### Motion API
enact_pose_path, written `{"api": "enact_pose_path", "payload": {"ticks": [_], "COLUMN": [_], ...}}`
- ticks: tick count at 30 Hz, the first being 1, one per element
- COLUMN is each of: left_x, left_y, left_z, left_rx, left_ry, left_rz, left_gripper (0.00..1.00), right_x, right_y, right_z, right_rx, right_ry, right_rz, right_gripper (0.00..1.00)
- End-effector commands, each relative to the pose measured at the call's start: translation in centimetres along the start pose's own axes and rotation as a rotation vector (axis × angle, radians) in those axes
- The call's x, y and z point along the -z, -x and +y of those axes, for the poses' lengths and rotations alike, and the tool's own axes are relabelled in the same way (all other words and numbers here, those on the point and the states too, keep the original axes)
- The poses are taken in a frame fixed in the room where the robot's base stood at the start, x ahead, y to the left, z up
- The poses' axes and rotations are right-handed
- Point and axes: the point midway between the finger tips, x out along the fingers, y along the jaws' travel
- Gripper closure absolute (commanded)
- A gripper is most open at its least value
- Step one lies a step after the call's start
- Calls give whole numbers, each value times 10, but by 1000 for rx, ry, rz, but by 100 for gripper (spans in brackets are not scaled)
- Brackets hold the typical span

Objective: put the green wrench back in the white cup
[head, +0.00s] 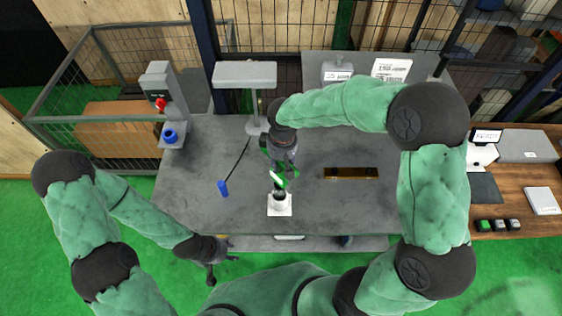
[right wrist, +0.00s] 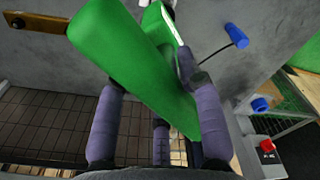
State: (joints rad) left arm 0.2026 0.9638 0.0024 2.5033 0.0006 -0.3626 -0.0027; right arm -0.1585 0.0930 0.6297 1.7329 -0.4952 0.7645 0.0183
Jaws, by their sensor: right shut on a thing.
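My right gripper (head: 280,168) is shut on the green wrench (head: 278,180) above the middle of the grey table. In the right wrist view the wrench (right wrist: 135,65) lies large and slanted between the purple fingers (right wrist: 148,112). The white cup (head: 279,208) stands on the table just below the gripper, with a dark round opening on top. The wrench's lower end is at or just above this opening; I cannot tell whether it is inside. My left gripper (head: 212,270) hangs off the table's front left edge, small and dark; its jaws cannot be made out.
On the table (head: 330,210) a blue-handled tool (head: 223,188) on a dark cord lies left of the cup. A brass-coloured bar (head: 351,173) lies to the right. A grey stand (head: 246,78) is behind, and a post with a red knob (head: 160,103) stands at the left.

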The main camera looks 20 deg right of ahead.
Motion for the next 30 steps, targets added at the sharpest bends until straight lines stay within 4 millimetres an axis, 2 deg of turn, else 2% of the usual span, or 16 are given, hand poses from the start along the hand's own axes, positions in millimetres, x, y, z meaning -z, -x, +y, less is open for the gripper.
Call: {"api": "enact_pose_path", "payload": {"ticks": [20,30], "left_x": [0,0], "left_y": [-2,-6], "left_z": [-1,-2], "left_rx": [0,0], "left_ry": [0,0], "left_rz": [0,0], "left_gripper": [60,60], "right_x": [1,0], "right_y": [1,-5], "right_z": [0,1], "right_rx": [-1,-1], "right_ry": [-1,-1], "right_rz": [3,2], "right_gripper": [100,100]}}
